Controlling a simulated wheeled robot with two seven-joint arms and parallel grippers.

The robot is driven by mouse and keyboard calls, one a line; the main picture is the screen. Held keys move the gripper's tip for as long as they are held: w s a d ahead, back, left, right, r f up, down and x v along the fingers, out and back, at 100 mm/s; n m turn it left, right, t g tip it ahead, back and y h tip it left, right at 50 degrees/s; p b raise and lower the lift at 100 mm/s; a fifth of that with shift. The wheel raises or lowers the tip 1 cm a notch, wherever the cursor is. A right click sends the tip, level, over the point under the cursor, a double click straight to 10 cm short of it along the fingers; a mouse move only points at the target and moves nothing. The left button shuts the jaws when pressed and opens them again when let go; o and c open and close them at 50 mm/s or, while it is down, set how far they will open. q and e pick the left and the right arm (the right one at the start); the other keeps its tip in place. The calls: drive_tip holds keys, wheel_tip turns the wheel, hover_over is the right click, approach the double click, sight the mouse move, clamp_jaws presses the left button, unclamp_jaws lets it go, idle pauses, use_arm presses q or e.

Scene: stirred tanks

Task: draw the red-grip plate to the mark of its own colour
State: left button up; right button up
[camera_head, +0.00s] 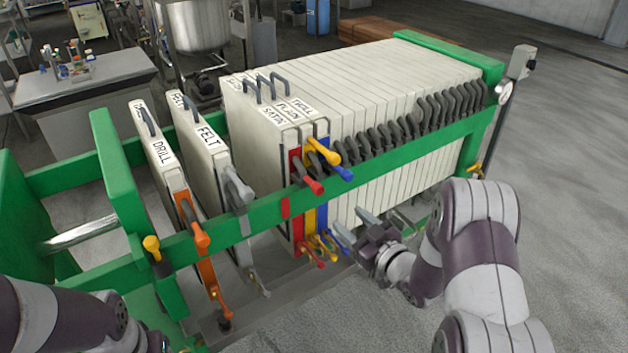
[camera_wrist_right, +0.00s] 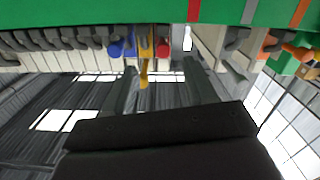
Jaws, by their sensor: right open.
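The red-grip plate (camera_head: 295,160), a cream plate labelled SATIN, hangs at the left end of the packed row. Its upper red grip (camera_head: 313,186) sticks out over the green rail; a red grip (camera_wrist_right: 163,50) also shows in the right wrist view. A red mark (camera_head: 286,207) is painted on the rail, slightly left of the plate's red edge; it also shows in the right wrist view (camera_wrist_right: 193,10). My right gripper (camera_head: 353,226) is open and empty, below the rail and right of the red grip. My left gripper is out of view.
Yellow (camera_head: 325,152) and blue (camera_head: 342,173) grips crowd beside the red one. Left of a gap stand a grey-grip FELT plate (camera_head: 207,150) and an orange-grip DRILL plate (camera_head: 160,160). Grey (camera_head: 245,225) rail mark lies there. Open floor lies to the right.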

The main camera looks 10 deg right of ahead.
sight(320, 193)
drive_tip(key=x, duration=0.4)
drive_tip(key=r+x, duration=0.1)
drive_tip(key=x, duration=0.7)
drive_tip(key=shift+w+a+r+p, duration=0.2)
drive_tip(key=shift+a+r+p, duration=0.05)
drive_tip(key=shift+a+p, duration=0.05)
clamp_jaws()
drive_tip(key=shift+a, duration=0.1)
